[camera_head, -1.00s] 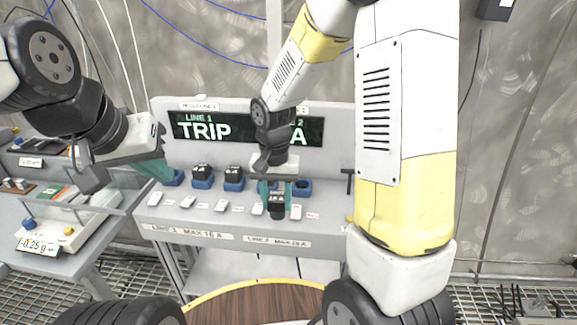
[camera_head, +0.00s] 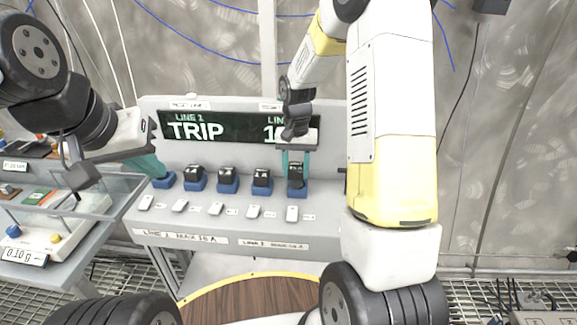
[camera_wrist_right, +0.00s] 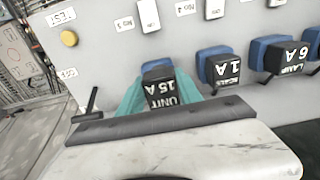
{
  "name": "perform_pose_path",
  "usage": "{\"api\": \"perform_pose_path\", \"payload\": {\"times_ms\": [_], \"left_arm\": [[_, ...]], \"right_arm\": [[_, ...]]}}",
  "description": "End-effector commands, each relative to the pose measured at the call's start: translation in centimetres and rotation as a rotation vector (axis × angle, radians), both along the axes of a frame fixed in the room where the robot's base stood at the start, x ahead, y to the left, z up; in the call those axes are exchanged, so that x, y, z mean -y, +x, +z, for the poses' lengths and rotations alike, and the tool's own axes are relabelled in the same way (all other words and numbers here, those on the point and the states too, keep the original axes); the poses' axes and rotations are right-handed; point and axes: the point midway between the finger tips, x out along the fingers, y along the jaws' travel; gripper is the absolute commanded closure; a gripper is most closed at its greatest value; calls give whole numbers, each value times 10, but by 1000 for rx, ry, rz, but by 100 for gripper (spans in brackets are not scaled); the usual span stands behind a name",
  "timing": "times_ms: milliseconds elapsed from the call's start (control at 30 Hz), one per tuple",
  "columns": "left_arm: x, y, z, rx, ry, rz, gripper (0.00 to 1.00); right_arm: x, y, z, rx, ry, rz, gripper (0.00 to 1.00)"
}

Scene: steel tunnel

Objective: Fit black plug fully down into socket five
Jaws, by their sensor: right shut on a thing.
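My right gripper (camera_head: 295,160) is shut on the black plug (camera_head: 295,174), which stands upright at the rightmost blue socket (camera_head: 294,191), socket five in the row.
Black plugs (camera_head: 228,174) stand in the three middle sockets. White switches (camera_head: 213,209) line the sloped panel front. The display (camera_head: 215,128) behind shows "TRIP" for line 1. A side table with a scale (camera_head: 40,225) is at left. A round wooden top (camera_head: 250,302) is in front.

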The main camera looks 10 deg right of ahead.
Motion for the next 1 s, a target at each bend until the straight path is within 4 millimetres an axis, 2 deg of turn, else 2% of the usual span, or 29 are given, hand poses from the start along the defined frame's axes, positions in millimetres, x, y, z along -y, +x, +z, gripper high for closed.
{"api": "perform_pose_path", "payload": {"times_ms": [133,300,367,733,767,833,1000], "left_arm": [[0,0,0,0,0,0,100],[0,0,0,0,0,0,100],[0,0,0,0,0,0,100],[0,0,0,0,0,0,100],[0,0,0,0,0,0,100],[0,0,0,0,0,0,100],[0,0,0,0,0,0,100]], "right_arm": [[10,10,-2,-1,0,-2,100],[9,8,-30,-5,0,0,100],[9,9,-36,-3,0,0,100],[9,9,-40,-1,0,0,100],[9,9,-39,-1,0,0,53],[9,9,-39,-1,0,0,39],[9,9,-39,-1,0,0,37]]}}
